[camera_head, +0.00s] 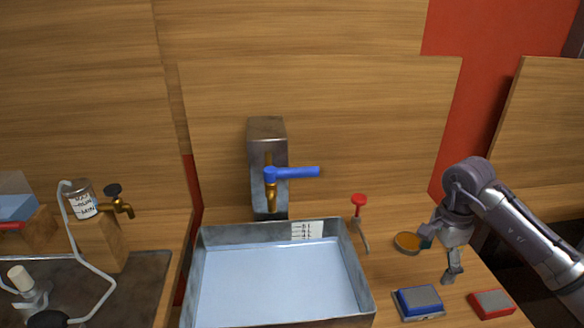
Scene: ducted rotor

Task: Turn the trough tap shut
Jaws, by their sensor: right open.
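The trough (366,298) is a grey metal basin with pale blue water in it and a white marked label on its inner back wall. Behind it stands a metal post (266,150) with a brass tap (270,195). The tap's blue lever (298,172) points right, roughly level. No stream shows clearly below the spout. My right gripper (440,260) is open, right of the trough, low over the wooden top and well apart from the blue lever. My left gripper is not in view.
A red-topped valve (359,202) stands at the trough's right back corner. An amber round dish (407,242), a blue pad (419,301) and a red pad (491,303) lie near my right gripper. At left are a small tap (120,205), a jar (80,200) and a pale hose.

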